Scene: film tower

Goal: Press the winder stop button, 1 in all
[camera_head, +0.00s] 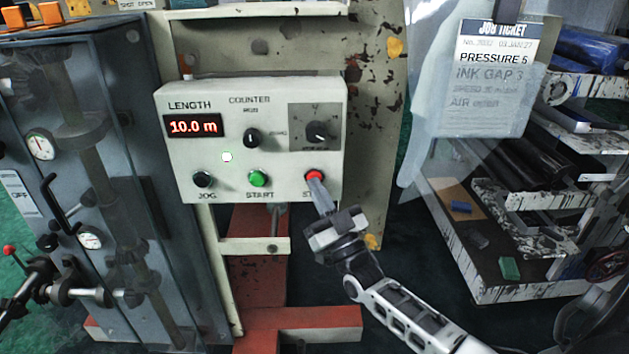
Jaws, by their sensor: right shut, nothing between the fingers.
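The winder control panel (225,103) is a pale box with a red display reading 10.0 m. Along its lower edge are a black JOG button (203,180), a green START button (258,178) and a red stop button (314,175), whose label is partly hidden by my gripper. My right gripper (317,182) comes up from the lower right, shut and empty. Its fingertips overlap the lower part of the red button; I cannot tell whether they touch it or whether it is pressed in. My left gripper is not in view.
A job ticket (490,75) hangs at the upper right, beside a shelf rack (520,290) with dark rolls. A glass-fronted cabinet (110,200) with gauges stands at the left. A red base beam (300,325) lies below the panel.

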